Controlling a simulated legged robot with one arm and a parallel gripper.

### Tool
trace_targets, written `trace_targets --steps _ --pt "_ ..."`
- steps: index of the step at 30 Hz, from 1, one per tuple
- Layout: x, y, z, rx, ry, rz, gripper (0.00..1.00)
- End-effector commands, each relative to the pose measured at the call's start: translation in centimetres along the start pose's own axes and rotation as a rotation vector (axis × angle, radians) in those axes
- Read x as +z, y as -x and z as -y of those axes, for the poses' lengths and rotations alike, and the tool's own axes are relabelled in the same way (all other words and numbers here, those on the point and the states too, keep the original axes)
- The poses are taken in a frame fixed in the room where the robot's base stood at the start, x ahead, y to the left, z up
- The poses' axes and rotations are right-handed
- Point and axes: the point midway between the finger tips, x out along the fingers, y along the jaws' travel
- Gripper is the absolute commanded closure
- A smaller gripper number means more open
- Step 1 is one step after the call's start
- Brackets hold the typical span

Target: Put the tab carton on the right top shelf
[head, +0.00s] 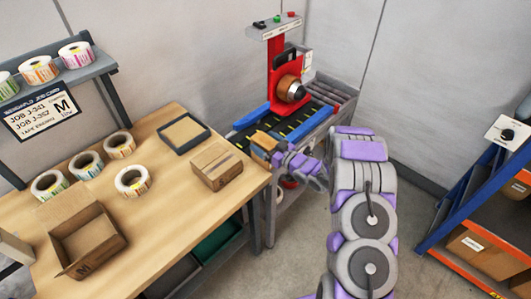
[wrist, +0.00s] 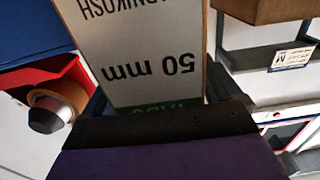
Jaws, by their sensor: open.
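A pale carton (wrist: 150,60) printed "50 mm", with a green strip at its lower end, fills the middle of the wrist view. It appears upside down there, right beyond the dark finger bar of my gripper (wrist: 160,125). In the head view my gripper (head: 279,153) is at the near end of the rewinder conveyor, beside a small tan carton (head: 264,140). My gripper is open; contact with the carton cannot be told.
The wooden table (head: 165,215) at left holds a closed brown carton (head: 217,166), an open carton (head: 88,243), a dark tray (head: 184,133) and several label rolls. Floor is clear between my arm and the rack.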

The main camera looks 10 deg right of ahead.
Motion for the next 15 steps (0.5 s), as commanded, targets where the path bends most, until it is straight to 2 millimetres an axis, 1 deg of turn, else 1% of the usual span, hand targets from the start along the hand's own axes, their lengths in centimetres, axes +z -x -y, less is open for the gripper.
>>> trace_targets --steps 7,15 --pt "-0.05 -0.03 -0.14 0.000 -0.001 -0.001 0.09" --pt "-0.03 -0.02 -0.12 0.000 -0.001 -0.001 0.35"
